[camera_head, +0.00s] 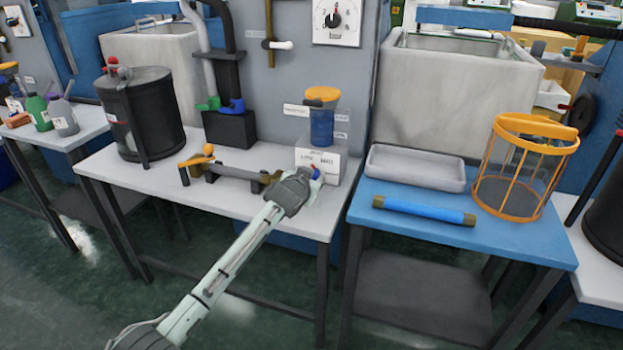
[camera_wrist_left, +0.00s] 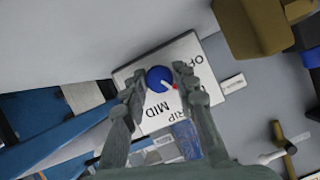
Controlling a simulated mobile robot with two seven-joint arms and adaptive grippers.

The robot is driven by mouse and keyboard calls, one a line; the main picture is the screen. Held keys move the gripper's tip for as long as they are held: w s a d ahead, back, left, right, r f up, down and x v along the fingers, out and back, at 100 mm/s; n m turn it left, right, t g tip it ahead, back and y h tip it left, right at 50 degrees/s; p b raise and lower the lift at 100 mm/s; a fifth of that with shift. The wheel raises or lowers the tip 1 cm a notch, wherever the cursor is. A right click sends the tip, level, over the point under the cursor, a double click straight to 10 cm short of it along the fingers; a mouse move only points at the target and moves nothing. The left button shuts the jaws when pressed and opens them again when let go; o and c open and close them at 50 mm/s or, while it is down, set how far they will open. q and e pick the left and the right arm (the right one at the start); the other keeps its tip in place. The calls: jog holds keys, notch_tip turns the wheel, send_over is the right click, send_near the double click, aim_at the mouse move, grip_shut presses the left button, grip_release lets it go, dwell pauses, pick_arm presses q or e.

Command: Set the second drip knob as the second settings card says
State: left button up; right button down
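The blue drip knob (camera_wrist_left: 158,79) with a red-and-white pointer sits on a white plate (camera_wrist_left: 122,76) lettered OFF, DRIP and MID; other lettering is hidden. In the left wrist view the pointer aims right and slightly down. The knob also shows in the head view (camera_head: 316,172), partly behind my gripper. My left gripper (camera_wrist_left: 159,70) is open, with one finger on each side of the knob and small gaps seeming to remain. In the head view my left gripper (camera_head: 305,178) reaches the plate's front. I cannot tell which small label is the settings card. My right gripper is not in view.
A blue container with a yellow lid (camera_head: 322,115) stands behind the plate, with small labels beside it. A brown-grey bar fixture (camera_head: 235,171) lies left of my gripper. A black drum (camera_head: 140,112) stands further left. A blue table (camera_head: 400,228) is at right.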

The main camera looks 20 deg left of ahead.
pick_arm(q)
jog(key=shift+o, duration=0.4)
jog(key=shift+s, duration=0.25)
jog(key=v, duration=1.1)
jog(key=shift+s+r, duration=0.2)
jog(key=shift+s, duration=0.1)
